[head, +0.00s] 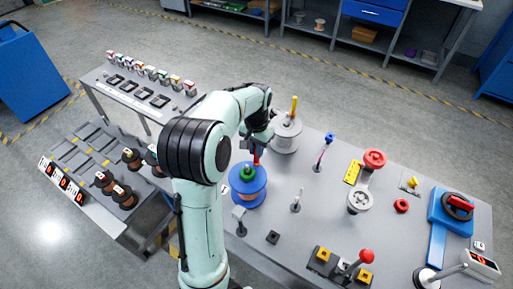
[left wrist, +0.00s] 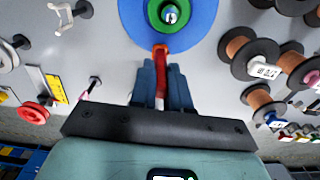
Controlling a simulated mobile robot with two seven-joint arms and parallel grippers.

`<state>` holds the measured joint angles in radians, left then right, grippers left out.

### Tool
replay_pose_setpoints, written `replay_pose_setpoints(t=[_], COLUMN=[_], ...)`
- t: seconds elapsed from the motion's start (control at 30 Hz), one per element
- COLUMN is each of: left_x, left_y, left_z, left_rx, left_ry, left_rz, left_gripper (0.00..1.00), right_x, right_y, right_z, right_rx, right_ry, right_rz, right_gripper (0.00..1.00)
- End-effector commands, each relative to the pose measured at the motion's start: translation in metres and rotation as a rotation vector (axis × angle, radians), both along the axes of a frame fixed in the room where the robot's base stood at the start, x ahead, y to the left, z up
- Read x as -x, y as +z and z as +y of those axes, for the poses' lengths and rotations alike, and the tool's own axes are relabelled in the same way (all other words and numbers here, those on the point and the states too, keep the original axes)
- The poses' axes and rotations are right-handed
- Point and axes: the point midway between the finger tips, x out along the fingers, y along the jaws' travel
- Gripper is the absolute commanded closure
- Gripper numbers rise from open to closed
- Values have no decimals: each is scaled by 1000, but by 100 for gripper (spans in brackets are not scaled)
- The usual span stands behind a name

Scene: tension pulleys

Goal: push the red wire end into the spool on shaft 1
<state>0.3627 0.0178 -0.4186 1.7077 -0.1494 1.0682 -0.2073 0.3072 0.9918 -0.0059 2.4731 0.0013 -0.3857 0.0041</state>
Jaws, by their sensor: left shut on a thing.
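A blue spool (head: 247,192) with a green hub (head: 248,172) stands on the grey table. The left wrist view shows the blue spool (left wrist: 205,22) from above, at the top, with a shaft end in its green hub. My left gripper (head: 257,148) is just behind the spool in the head view. Its blue-grey fingers (left wrist: 162,85) are shut on the red wire end (left wrist: 161,62). The wire's orange-red tip points at the spool and overlaps its near rim in the wrist view. I cannot tell whether it touches. My right gripper is not in view.
A grey spool with a yellow pin (head: 287,134) stands just behind. A small post (head: 296,200) and a red-topped pulley (head: 374,159) are to the right. Copper-coloured spools (head: 122,197) sit on a side rack at left.

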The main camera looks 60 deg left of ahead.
Motion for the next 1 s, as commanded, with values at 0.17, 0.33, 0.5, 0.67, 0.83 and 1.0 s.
replay_pose_setpoints(t=[0.17,0.33,0.5,0.67,0.83,1.0], left_x=[0,0,0,0,0,0], left_y=[0,0,0,0,0,0], left_z=[0,0,0,0,0,0], left_rx=[1,1,1,1,1,1], left_ry=[0,0,0,0,0,0], left_rz=[1,1,1,1,1,1], left_gripper=[100,100,54,54,54,36], right_x=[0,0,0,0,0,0], right_y=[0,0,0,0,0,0], right_z=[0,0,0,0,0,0], right_rx=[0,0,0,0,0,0], right_ry=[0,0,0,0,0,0], right_rz=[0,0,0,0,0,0], right_gripper=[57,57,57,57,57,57])
